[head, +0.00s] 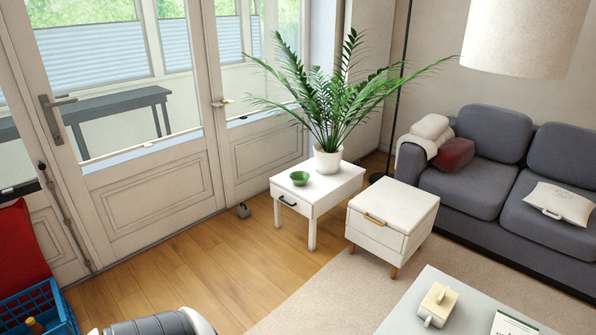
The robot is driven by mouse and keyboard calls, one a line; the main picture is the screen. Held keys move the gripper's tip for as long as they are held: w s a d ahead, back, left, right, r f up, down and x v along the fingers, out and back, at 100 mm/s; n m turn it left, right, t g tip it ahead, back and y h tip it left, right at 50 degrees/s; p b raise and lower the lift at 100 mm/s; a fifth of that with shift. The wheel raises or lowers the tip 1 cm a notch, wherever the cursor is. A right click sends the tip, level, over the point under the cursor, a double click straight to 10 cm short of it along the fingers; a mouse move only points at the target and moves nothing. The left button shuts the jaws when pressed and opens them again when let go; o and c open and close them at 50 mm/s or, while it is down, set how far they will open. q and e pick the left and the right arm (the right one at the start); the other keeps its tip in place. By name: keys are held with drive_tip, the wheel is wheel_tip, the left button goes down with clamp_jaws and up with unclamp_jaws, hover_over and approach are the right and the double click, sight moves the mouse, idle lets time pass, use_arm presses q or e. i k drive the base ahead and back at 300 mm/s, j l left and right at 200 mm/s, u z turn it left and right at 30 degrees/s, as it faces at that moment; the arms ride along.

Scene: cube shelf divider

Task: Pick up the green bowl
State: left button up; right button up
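The green bowl (299,178) is small and sits upright on the left part of the top of a white side table (333,185). It stands in front of and to the left of a white plant pot on the same table. Nothing touches the bowl. Neither of my grippers can be made out in the head view. A grey and white rounded part shows at the bottom edge; I cannot tell what it is.
A potted plant (327,162) spreads leaves above the table. A white cabinet (392,222) stands to its right, before a grey sofa (478,183). A low table (455,309) and a blue crate (38,312) are nearer. Wooden floor (205,270) is clear before the side table.

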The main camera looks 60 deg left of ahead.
sight(299, 178)
drive_tip(key=u, duration=1.75)
drive_tip(key=i+j, duration=0.2)
drive_tip(key=j, duration=0.2)
drive_tip(key=i+j, duration=0.2)
drive_tip(key=j, duration=0.2)
drive_tip(key=i+j, duration=0.2)
drive_tip(key=j, duration=0.2)
drive_tip(key=i+j+u, duration=0.1)
drive_tip(key=i+j, duration=0.15)
drive_tip(key=j, duration=0.1)
